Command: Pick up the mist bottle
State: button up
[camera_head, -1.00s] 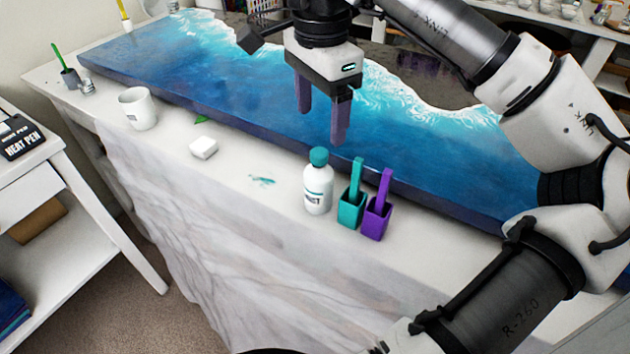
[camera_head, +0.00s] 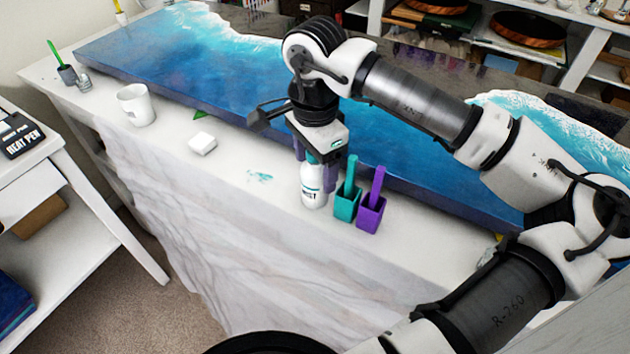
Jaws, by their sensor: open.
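The mist bottle (camera_head: 313,193) is white with a dark label and a teal cap. It stands upright on the white table near its front edge, left of two small cups. My gripper (camera_head: 314,170) points down over the bottle, with its purple fingers on either side of the cap and upper body. The fingers are open, and I cannot tell whether either one touches the bottle. The gripper body hides most of the cap.
A teal cup (camera_head: 346,205) and a purple cup (camera_head: 371,214), each with a stick, stand close on the right. The blue resin slab (camera_head: 230,90) lies behind. A white block (camera_head: 202,143) and a white mug (camera_head: 136,105) are to the left.

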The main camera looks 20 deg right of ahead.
grip_shut()
dwell(0.3)
jog(key=shift+r, duration=0.1)
